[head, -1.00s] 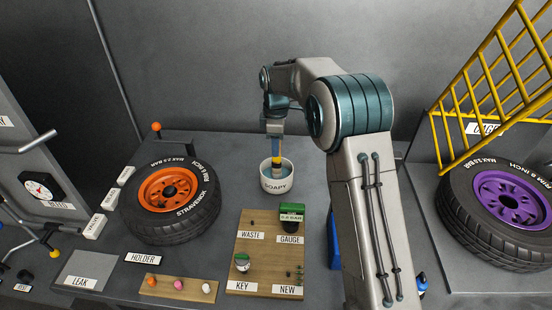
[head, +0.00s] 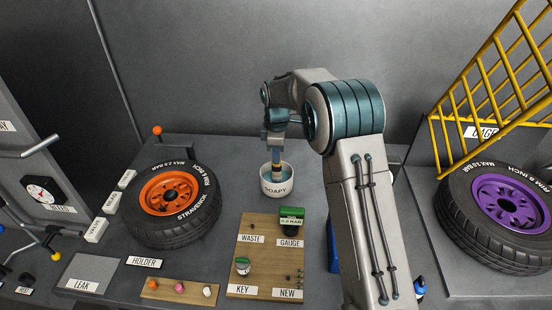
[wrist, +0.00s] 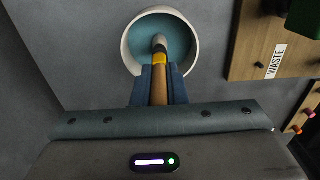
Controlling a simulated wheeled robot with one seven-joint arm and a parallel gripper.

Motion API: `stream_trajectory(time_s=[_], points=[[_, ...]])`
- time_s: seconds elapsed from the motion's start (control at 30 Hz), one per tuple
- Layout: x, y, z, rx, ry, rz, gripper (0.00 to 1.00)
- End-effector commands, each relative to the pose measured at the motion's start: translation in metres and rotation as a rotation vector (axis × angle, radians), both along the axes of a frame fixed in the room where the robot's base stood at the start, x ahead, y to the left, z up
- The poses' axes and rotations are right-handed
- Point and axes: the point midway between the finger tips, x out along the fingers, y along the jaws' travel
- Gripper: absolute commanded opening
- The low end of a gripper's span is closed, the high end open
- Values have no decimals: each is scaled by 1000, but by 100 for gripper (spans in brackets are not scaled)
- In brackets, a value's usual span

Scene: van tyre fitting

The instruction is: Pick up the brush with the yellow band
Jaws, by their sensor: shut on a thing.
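The brush with the yellow band (head: 276,163) stands in the white pot labelled SOAPY (head: 277,189). In the wrist view its wooden handle (wrist: 160,88) runs between my two blue fingers, with the yellow band and pale head beyond the fingertips. The pot's round rim (wrist: 127,50) and teal inside also show in that view. My gripper (head: 276,148) is above the pot, shut on the brush's handle. The brush's lower end is in the pot and cannot be seen fully.
A tyre with an orange rim (head: 137,212) lies left of the pot. A wooden board (head: 262,262) with WASTE, GAUGE, KEY and NEW labels is in front. A tyre with a purple rim (head: 460,230) and a yellow cage (head: 490,110) stand at the right.

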Motion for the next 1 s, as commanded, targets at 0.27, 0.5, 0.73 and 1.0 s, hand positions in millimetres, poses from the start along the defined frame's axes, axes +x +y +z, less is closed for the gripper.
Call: stream_trajectory(time_s=[0.27,0.5,0.73,1.0], points=[[1,0,25,2,-5,0,0],[9,-38,59,2,-5,-7,0],[19,-84,89,1,-4,-3,0],[24,-111,107,0,-1,0,0]])
